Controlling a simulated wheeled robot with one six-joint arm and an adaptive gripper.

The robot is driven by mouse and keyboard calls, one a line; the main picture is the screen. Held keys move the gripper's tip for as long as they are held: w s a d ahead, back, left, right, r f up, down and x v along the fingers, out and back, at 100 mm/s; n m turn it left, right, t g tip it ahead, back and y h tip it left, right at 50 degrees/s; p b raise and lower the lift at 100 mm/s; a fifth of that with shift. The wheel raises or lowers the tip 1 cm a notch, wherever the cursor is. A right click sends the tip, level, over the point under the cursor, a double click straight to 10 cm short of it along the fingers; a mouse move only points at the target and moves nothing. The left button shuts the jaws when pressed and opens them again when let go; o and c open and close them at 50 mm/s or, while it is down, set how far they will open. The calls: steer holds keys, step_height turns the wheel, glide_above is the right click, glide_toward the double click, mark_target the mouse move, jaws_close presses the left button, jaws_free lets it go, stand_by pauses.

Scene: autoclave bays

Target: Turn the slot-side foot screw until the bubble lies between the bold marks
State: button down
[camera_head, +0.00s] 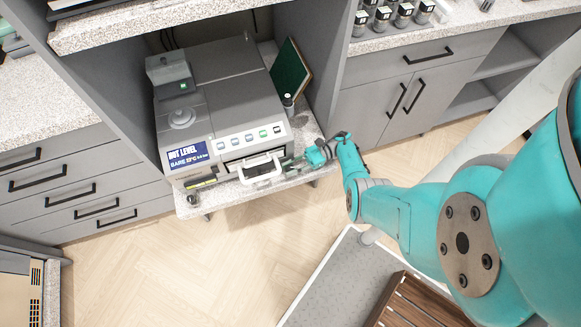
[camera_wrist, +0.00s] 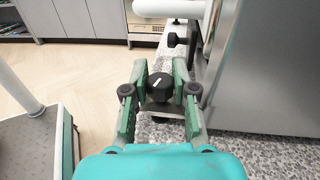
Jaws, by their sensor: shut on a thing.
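The grey autoclave (camera_head: 225,100) stands on a speckled shelf, and its blue display (camera_head: 188,156) reads NOT LEVEL. A yellow-green strip (camera_head: 200,184), seemingly the level vial, sits low on its front left; bubble and bold marks are too small to read. My gripper (camera_head: 298,160) is at the machine's lower right front corner. In the wrist view my gripper (camera_wrist: 160,84) is shut on a dark foot screw knob (camera_wrist: 158,86) with a white mark, one green finger on each side. Another dark knob (camera_wrist: 178,41) stands farther along the front.
A white door handle (camera_head: 262,168) projects from the front, close to my gripper; its pale bar (camera_wrist: 168,8) also crosses the wrist view's top. A green board (camera_head: 289,69) and a small dark bottle (camera_head: 288,103) stand right of the machine. The floor (camera_head: 200,265) in front is clear.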

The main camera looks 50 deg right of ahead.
steer(key=c, duration=1.2)
jaws_free()
steer(key=shift+m+t, duration=0.3)
steer(key=shift+t, duration=0.2)
steer(key=m+t+h, duration=0.2)
steer(key=shift+a+t, duration=0.1)
steer(key=shift+t, duration=0.2)
steer(key=m+t+h, duration=0.4)
steer(key=h, duration=0.1)
steer(key=m+t+h, duration=0.1)
steer(key=m+h, duration=0.1)
steer(key=h, duration=0.1)
steer(key=m+t+h, duration=0.1)
steer(key=m+h, duration=0.1)
steer(key=h, duration=0.2)
steer(key=shift+m, duration=0.4)
steer(key=shift+m+h, duration=1.4)
steer(key=shift+h, duration=0.8)
